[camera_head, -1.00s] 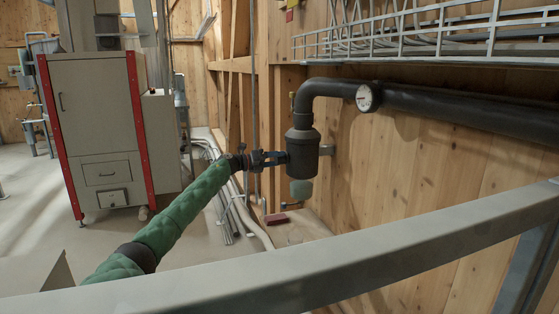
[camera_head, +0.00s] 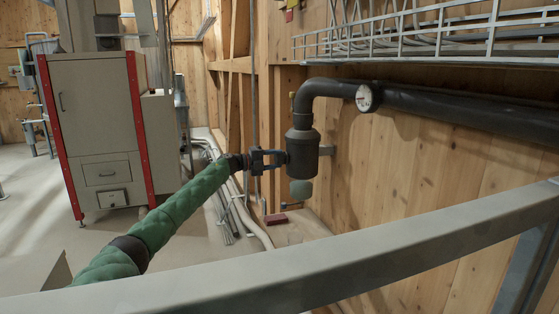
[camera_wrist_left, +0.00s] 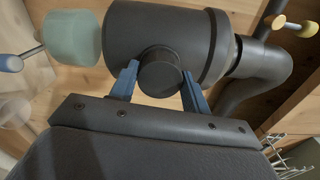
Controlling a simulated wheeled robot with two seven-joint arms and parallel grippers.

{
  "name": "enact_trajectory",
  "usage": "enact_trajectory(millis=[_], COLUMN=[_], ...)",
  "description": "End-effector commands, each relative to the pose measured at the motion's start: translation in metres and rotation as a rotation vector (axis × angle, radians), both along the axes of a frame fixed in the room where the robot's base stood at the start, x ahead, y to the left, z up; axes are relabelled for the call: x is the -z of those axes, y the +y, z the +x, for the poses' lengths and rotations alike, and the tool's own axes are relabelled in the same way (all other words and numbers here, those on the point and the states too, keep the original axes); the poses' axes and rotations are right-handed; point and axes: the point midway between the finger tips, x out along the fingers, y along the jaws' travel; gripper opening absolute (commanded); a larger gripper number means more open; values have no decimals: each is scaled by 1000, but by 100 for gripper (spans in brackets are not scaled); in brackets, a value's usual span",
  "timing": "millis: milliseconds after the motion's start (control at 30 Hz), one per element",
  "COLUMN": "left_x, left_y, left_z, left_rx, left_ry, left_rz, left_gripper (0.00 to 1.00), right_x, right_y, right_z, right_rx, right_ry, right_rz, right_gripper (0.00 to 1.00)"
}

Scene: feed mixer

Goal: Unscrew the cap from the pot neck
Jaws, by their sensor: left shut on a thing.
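The pot (camera_head: 302,146) is a dark upright cylinder hanging under the bend of a black pipe, and it also fills the top of the left wrist view (camera_wrist_left: 150,34). A short round dark cap (camera_wrist_left: 160,76) sticks out of its side towards my left gripper. My left gripper (camera_head: 281,157) reaches the pot's side from the left, at the end of my green-sleeved arm. In the left wrist view its blue fingers (camera_wrist_left: 160,86) stand on either side of the cap, shut on it. The neck behind the cap is hidden. My right gripper is not in view.
A pale green rounded part (camera_head: 301,189) hangs below the pot. A gauge (camera_head: 364,97) sits on the black pipe (camera_head: 450,108) along the wooden wall. A wire cable tray (camera_head: 420,38) runs above. A grey rail (camera_head: 300,270) crosses the foreground. A red-edged cabinet (camera_head: 95,125) stands left.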

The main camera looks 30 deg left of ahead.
Motion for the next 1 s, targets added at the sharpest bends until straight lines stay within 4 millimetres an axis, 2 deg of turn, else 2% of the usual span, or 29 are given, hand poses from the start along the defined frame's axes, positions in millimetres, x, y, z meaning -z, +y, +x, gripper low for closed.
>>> enact_trajectory(millis=[333, 567, 1000], left_x=[0, 0, -1], left_y=[2, 2, 11], left_z=[-1, -2, -12], left_rx=[-3, -2, -1], left_ry=[325, 323, 323], left_rz=[-379, -379, -378], left_gripper=[20, 20, 20], right_x=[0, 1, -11], right_y=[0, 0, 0], right_z=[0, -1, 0], right_rx=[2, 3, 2], right_ry=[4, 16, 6], right_rz=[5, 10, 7], right_gripper=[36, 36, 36])
